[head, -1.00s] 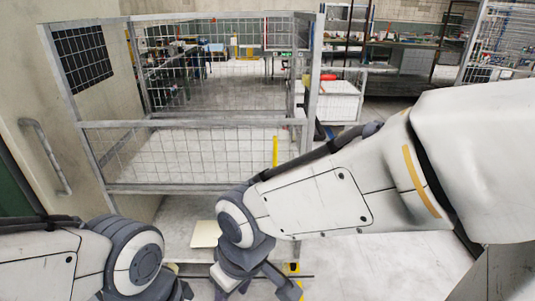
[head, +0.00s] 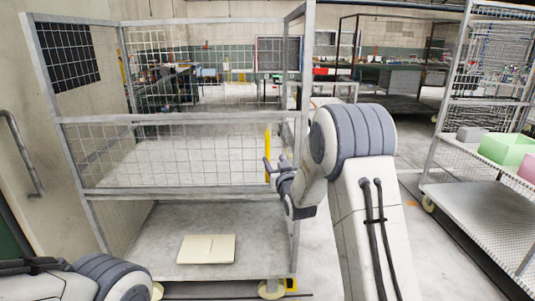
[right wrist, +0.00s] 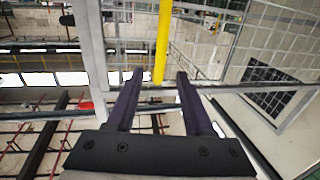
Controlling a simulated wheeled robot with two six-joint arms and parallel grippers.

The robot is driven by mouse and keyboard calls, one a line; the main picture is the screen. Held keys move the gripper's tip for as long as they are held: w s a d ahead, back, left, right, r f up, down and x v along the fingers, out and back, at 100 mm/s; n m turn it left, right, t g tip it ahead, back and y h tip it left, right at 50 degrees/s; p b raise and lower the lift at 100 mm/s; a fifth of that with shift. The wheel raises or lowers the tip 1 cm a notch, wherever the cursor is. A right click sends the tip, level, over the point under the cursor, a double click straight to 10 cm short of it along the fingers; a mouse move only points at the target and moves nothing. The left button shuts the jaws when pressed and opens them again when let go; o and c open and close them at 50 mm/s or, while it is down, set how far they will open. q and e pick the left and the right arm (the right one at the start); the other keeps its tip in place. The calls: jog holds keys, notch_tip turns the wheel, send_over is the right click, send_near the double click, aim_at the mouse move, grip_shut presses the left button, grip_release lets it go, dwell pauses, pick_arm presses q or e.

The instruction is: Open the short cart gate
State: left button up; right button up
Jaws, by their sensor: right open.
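The cart is a grey metal frame with wire mesh. Its short gate (head: 180,155) is a low mesh panel across the front, lined up with the frame. A yellow upright bar (head: 268,140) stands at the gate's right end; it also shows in the right wrist view (right wrist: 163,40). My right gripper (head: 274,167) is open beside the lower part of this bar. In the right wrist view the bar's near end lies between the two fingertips (right wrist: 161,76), with gaps visible on both sides. My left arm shows at the lower left, its gripper out of frame.
A pale flat board (head: 207,249) lies on the cart's bottom deck (head: 160,240). A wall with a grey handle (head: 22,150) is close on the left. A mesh shelf cart (head: 480,200) with a green box (head: 507,149) stands right. Floor between the carts is clear.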

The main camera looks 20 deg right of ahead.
aim_at(268, 151)
jog(key=w, duration=0.3)
jog(key=w+p, duration=0.1)
jog(key=w, duration=0.5)
jog(key=shift+d+p, duration=0.35)
grip_shut()
dwell(0.9)
